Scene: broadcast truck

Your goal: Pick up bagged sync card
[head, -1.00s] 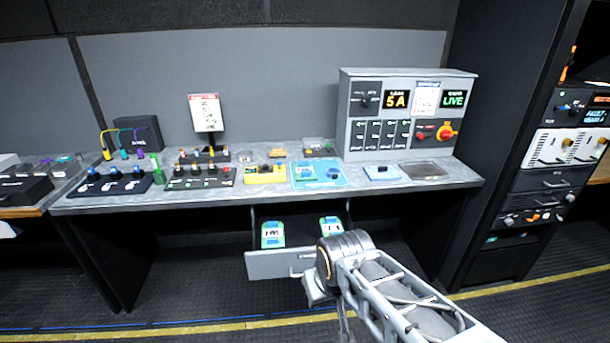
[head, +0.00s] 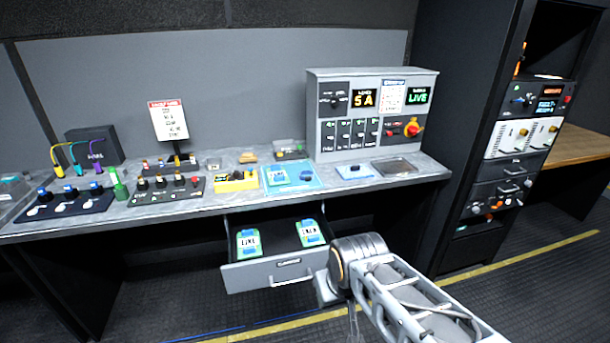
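An open drawer (head: 262,275) under the bench holds two bagged cards with green and blue edges and white labels. One bagged card (head: 248,243) lies at the left and the other bagged card (head: 311,233) at the right. The label print is too small to read surely, so I cannot tell which is the sync card. My gripper (head: 354,322) is low, in front of and to the right of the drawer, apart from both cards. My own arm mostly hides its fingers, so their opening is unclear.
The grey bench (head: 215,204) carries switch panels, a yellow device (head: 236,181), a blue mat (head: 291,188) and a control console (head: 370,116). The drawer handle (head: 293,281) juts forward near my arm. An equipment rack (head: 505,160) stands at the right. Floor in front is open.

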